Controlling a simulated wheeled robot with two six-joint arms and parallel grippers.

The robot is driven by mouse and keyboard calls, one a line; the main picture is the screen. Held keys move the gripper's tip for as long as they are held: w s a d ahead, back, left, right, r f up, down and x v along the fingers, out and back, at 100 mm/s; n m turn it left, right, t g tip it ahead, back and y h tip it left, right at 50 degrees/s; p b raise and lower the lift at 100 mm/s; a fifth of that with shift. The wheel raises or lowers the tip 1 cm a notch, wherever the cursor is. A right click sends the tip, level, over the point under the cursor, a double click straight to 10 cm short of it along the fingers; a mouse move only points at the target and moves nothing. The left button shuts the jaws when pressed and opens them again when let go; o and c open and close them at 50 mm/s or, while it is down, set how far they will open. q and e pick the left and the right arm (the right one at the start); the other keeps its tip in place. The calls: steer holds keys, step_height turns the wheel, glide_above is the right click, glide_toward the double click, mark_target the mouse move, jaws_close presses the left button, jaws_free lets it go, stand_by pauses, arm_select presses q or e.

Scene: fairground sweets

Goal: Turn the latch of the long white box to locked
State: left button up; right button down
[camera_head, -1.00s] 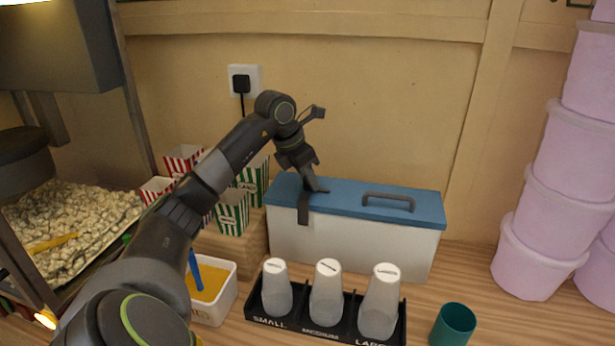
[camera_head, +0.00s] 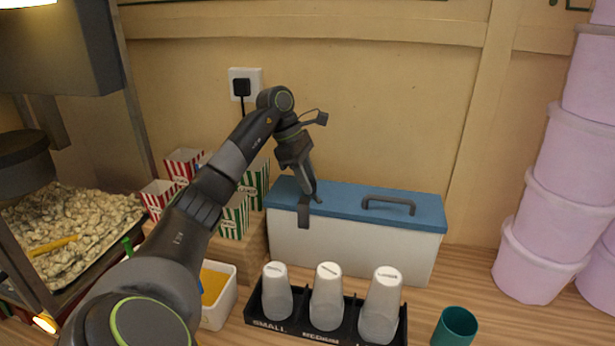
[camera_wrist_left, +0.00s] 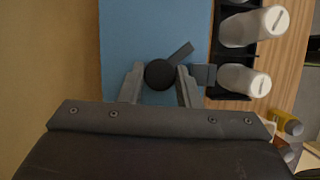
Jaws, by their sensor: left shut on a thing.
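The long white box (camera_head: 350,248) stands against the back wall with its blue lid (camera_head: 345,200) down. Its latch (camera_wrist_left: 160,73), a dark round knob with a short lever, sits on the lid near the left end. In the left wrist view the lever points up and right, slanted away from the dark strap piece (camera_wrist_left: 204,75) at the lid's front edge. That strap (camera_head: 304,211) hangs over the box front in the head view. My left gripper (camera_head: 314,197) reaches down to the lid; its fingers (camera_wrist_left: 160,80) are shut on the knob, one on each side. My right gripper is not in view.
A black cup rack (camera_head: 325,336) with white cups stands in front of the box. A teal cup (camera_head: 455,326) is to its right. Striped popcorn boxes (camera_head: 257,180) stand left of the box. Pink tubs (camera_head: 545,255) are stacked at the right.

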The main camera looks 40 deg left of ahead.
arm_select(q)
steer(key=m+g+p, duration=0.1)
steer(key=m+p, duration=0.1)
steer(key=p, duration=0.1)
steer(key=m+p, duration=0.2)
steer(key=p, duration=0.2)
steer(key=m+g+p, duration=0.1)
steer(key=m+p, duration=0.1)
steer(key=p, duration=0.1)
steer(key=shift+w+r+m+g, duration=0.2)
steer(key=shift+r+m+g, duration=0.1)
steer(key=shift+f+m+g+p, duration=0.3)
steer(key=shift+m+p, duration=0.7)
steer(key=shift+p, duration=0.3)
steer(key=o, duration=1)
